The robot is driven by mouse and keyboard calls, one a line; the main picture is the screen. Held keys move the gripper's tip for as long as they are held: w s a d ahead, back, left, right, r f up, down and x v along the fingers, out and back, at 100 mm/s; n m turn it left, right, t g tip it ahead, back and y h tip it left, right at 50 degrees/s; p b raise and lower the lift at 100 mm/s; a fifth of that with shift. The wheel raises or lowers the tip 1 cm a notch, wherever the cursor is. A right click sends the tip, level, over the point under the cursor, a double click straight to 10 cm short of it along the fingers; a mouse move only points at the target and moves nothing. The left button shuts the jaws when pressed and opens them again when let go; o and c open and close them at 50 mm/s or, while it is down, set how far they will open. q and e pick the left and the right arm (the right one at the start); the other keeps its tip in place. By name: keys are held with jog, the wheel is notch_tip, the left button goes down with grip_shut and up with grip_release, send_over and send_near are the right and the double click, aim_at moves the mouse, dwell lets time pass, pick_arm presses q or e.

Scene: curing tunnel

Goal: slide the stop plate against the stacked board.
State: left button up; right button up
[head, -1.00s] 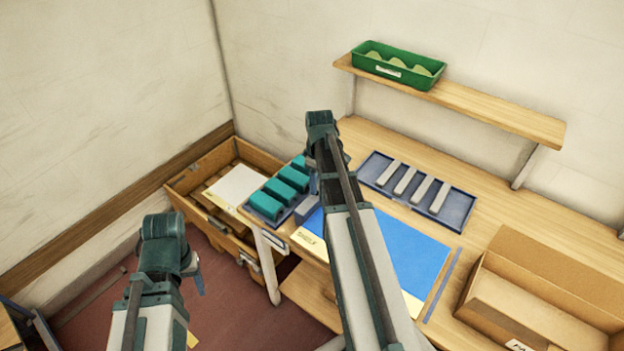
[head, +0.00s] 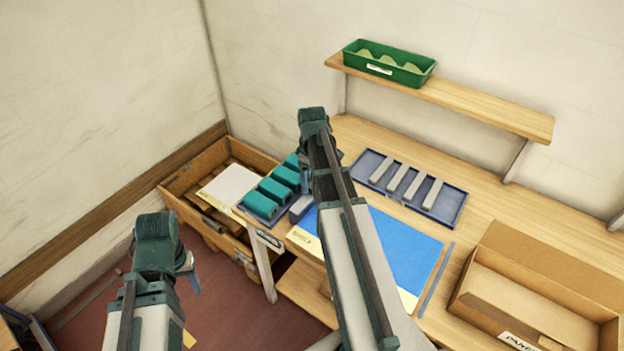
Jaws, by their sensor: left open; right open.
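A pale board (head: 229,187) lies on top of the wooden crate (head: 180,190) at the left end of the bench. I cannot tell for sure which piece is the stop plate. A small grey block (head: 301,208) stands by the teal blocks, beside my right arm. My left gripper (head: 193,284) is open and empty, low at the left, in front of the crate and apart from it. My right gripper (head: 307,182) is open, mostly hidden behind its own arm, over the bench near the teal blocks.
A blue tray holds teal blocks (head: 272,190). Another blue tray (head: 452,205) holds grey bars. A blue sheet (head: 400,250) covers the bench's middle. An open cardboard box (head: 540,275) stands at the right. A green bin (head: 390,63) sits on the wall shelf (head: 470,105).

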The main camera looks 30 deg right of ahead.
pick_arm(q)
notch_tip(320, 180, up, 13)
jog(key=p, duration=1.2)
jog(key=shift+f, duration=0.15)
pick_arm(e)
notch_tip(320, 180, up, 13)
jog(key=shift+f, duration=0.15)
pick_arm(q)
notch_tip(320, 180, down, 12)
jog(key=b, duration=1.2)
pick_arm(e)
jog(key=s+a+f, duration=0.4)
jog(key=a, duration=0.6)
jog(key=s+a+f, duration=0.4)
jog(key=s+a, duration=0.1)
jog(key=a, duration=0.6)
jog(key=s+a+f+h, duration=0.1)
jog(key=s+a+f, duration=0.3)
jog(key=a, duration=0.7)
jog(key=shift+s+m, duration=0.4)
pick_arm(q)
jog(key=shift+f, duration=0.1)
